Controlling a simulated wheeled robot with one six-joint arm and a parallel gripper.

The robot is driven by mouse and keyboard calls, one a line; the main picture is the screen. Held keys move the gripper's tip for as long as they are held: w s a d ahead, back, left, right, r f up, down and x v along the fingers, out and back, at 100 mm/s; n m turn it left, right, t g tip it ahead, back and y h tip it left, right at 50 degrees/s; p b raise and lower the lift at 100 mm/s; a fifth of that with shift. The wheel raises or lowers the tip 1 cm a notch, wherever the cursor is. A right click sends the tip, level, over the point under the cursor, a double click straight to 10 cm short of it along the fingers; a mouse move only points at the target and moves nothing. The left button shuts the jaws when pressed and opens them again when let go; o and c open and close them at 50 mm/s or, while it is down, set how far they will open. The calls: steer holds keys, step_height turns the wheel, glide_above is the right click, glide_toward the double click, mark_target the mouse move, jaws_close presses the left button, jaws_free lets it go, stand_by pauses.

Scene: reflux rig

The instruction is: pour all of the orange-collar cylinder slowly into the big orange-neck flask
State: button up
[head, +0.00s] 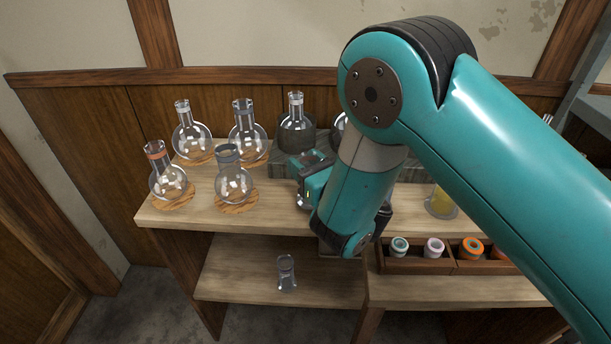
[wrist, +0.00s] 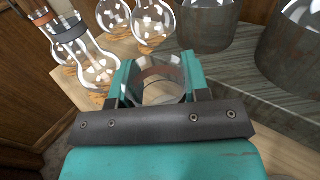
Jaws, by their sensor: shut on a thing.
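The orange-neck flask (head: 170,183) stands upright on a cork ring at the front left of the bench in the head view. In the wrist view its orange-brown neck band (wrist: 42,17) shows at the top left corner. My gripper (wrist: 160,78) is shut on a clear glass cylinder (wrist: 165,92) with a dull orange-brown band near its rim. In the head view my gripper (head: 312,180) is right of the flasks, apart from the orange-neck flask, and my arm hides most of the cylinder. I cannot tell how much liquid the cylinder holds.
A grey-neck flask (head: 233,183) stands between the orange-neck flask and my gripper. Another flask sits in a grey mantle (head: 297,138). A rack (head: 405,265) with coloured caps is at right; a glass (head: 287,273) stands on the lower shelf.

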steer(key=shift+f, duration=0.35)
steer(key=shift+f, duration=0.25)
steer(key=o, duration=1.2)
steer(key=shift+o, duration=0.2)
steer(key=shift+r, duration=0.15)
